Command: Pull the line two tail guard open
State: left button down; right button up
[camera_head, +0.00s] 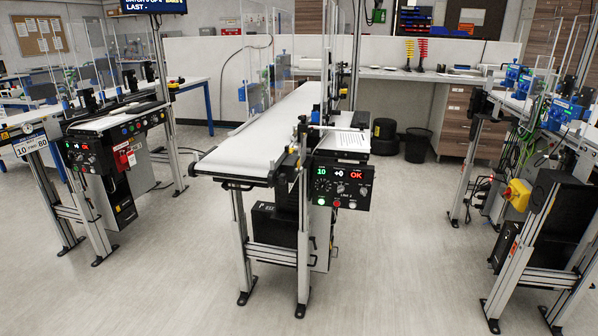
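The middle belt conveyor (262,128) stands ahead of me, with a white belt running away from its near end. Its control box (342,188) shows green, white and red readouts, and a small label that seems to read LINE 2. Clear upright panels (256,60) stand along the far left side of this belt. I cannot tell which of them is the tail guard, or whether it is open or shut. Neither of my grippers is in view.
Another conveyor with a control box (92,152) stands at left. At right are a black-and-metal stand with a yellow-and-red switch (517,194) and blue units (517,78). A dark bin (418,145) is at the back. Grey floor (400,270) is clear right of the middle conveyor.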

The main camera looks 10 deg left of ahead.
aim_at(290, 166)
jog(key=z, duration=0.05)
jog(key=i, duration=1.05)
jog(key=u, duration=0.6)
